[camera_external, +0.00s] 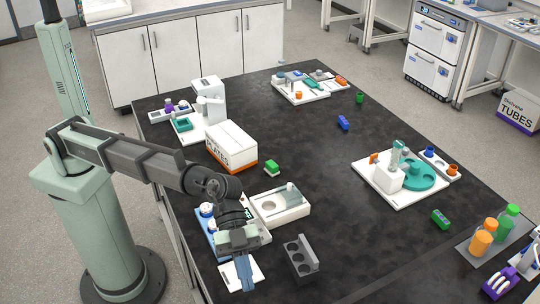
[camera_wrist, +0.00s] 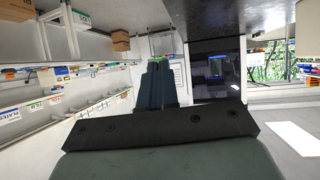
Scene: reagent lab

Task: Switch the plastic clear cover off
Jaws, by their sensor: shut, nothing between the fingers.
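A white device (camera_external: 280,208) with a round recess stands near the front of the black table. A small clear part (camera_external: 291,192), which looks like the plastic cover, is at its right side; it is too small to tell whether it is raised or lowered. My gripper (camera_external: 246,285) is shut and empty, its blue fingers to the lower left of the device and apart from it. In the wrist view the shut fingers (camera_wrist: 160,70) point out over shelves and the room, and no cover shows there.
A blue and white unit (camera_external: 203,227) is beside my wrist, and a white plate (camera_external: 231,277) lies by the fingers. A grey holder (camera_external: 300,255) stands to the right. A PLATES box (camera_external: 231,146) stands behind. The table's middle is mostly clear.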

